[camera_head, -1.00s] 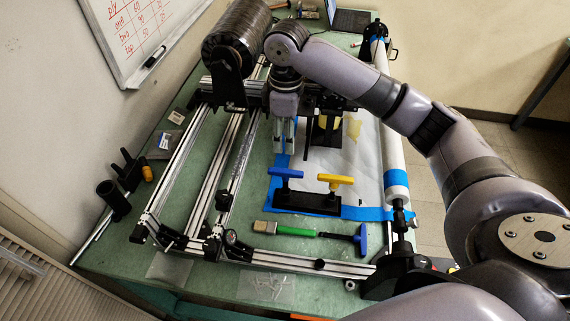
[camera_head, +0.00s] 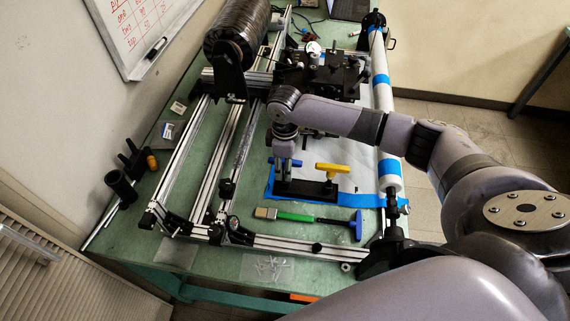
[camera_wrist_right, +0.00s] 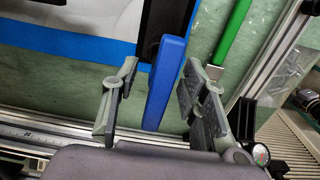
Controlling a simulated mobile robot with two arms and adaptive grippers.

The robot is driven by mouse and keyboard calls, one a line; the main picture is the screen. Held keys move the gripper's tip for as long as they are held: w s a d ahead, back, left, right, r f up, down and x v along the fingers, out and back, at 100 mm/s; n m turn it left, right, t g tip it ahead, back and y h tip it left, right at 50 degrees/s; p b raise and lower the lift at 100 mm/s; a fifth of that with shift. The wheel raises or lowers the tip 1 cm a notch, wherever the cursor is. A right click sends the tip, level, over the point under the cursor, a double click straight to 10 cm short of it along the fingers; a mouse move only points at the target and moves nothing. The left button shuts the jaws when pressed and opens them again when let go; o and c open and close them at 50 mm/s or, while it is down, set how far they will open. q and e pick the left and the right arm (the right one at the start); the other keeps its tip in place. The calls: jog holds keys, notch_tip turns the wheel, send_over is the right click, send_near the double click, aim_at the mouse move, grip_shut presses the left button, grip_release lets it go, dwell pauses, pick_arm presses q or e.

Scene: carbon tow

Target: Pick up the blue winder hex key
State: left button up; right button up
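The blue winder hex key (camera_head: 294,163) stands with its T-handle up in a black holder (camera_head: 310,190), beside the yellow-handled key (camera_head: 332,170). In the head view my right gripper (camera_head: 283,165) is over the blue handle and covers part of it. In the right wrist view the blue handle (camera_wrist_right: 165,85) lies between the two spread fingers of the right gripper (camera_wrist_right: 158,85). Gaps show on both sides, so the gripper is open around it and not closed on it. The key's shaft is hidden. My left gripper is not in view.
A green-handled tool (camera_head: 295,217) and another blue T-handle (camera_head: 356,225) lie in front of the holder. The winder's metal rails (camera_head: 190,150) and a white roller (camera_head: 383,100) flank it. A clear bag (camera_head: 267,268) lies near the front edge.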

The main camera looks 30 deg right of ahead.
notch_tip(320, 180, down, 2)
jog(key=shift+f, duration=0.1)
grip_shut()
dwell(0.5)
